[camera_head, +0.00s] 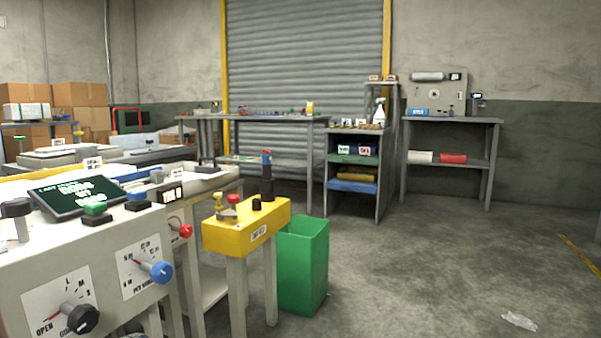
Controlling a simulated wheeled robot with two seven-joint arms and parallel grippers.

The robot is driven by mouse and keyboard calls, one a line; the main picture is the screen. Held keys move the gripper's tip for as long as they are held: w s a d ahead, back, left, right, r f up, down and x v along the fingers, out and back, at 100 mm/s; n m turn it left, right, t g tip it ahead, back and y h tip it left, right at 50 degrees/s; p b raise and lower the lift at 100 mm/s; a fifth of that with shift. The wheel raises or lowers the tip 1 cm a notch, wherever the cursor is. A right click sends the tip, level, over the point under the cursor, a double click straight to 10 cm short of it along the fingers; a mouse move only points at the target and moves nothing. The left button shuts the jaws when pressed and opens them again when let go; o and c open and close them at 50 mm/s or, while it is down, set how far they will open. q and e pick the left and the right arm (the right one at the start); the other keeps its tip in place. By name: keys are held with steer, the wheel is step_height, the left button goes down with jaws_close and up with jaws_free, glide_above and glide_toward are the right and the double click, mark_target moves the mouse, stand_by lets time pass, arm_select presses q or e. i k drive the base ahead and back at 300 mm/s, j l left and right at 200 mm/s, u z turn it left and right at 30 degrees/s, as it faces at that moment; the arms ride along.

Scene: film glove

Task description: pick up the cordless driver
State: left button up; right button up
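I cannot make out a cordless driver for certain in the head view. A dark upright object with a blue and red top (267,176) stands on the yellow stand (233,238) at centre left; I cannot tell what it is. Small coloured items (270,112) lie on the long far table (313,124), too small to identify. Neither of my grippers is in view.
A grey control console (120,270) with knobs and a dark screen (78,197) fills the near left. A green bin (303,265) stands right of the yellow stand. Shelves (357,133) and a workbench (452,119) line the back. Open floor (430,270) lies right, with a clear scrap (519,321).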

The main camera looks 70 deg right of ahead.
mark_target(265, 159)
steer(key=k+j+z, duration=0.2)
steer(key=z, duration=2)
